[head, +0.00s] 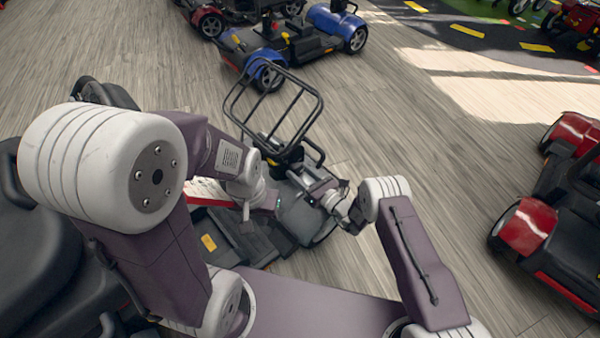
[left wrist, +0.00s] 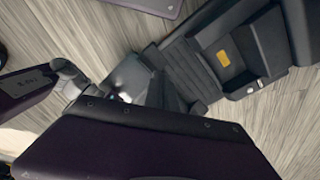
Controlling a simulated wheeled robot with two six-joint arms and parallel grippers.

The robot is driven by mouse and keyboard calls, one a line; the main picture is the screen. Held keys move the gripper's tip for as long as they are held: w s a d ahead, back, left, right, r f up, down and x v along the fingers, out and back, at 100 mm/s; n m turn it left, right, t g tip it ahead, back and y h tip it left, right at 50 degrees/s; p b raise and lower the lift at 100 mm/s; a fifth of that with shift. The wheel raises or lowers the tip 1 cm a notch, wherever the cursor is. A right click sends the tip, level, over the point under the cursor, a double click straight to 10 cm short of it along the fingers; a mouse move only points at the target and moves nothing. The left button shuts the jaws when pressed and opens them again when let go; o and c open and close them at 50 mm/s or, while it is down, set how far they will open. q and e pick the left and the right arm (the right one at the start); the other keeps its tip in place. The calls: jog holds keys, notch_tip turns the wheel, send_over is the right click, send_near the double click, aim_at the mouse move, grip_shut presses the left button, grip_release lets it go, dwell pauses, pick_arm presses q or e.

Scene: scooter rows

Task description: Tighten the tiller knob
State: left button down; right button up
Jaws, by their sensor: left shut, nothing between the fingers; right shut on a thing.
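The scooter in front of me has a black wire basket (head: 275,108) at its tiller (head: 283,152). I cannot make out the tiller knob in either view. My left gripper (head: 246,222) is shut and empty, pointing down over the scooter's footwell, left of the tiller and apart from it. My right gripper (head: 318,190) is shut on part of the tiller, just below and right of the basket; its fingers hide what they hold. In the left wrist view a dark purple part of my own arm fills the bottom, and the scooter's dark floor (left wrist: 190,72) lies beyond.
A yellow label (head: 208,242) marks the scooter's floor. A black seat (head: 40,265) is at the left. A blue scooter (head: 330,22) stands at the back and a red one (head: 527,222) at the right. Bare wood floor (head: 430,150) lies between.

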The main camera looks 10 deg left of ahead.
jog(key=shift+m, duration=0.3)
jog(key=o, duration=1.4)
jog(key=shift+c, duration=0.2)
jog(key=shift+d, duration=0.2)
jog(key=p+v, duration=0.5)
jog(key=v, duration=0.3)
jog(key=shift+a+r, duration=0.1)
jog(key=shift+r, duration=0.05)
jog(key=shift+s+d, duration=0.35)
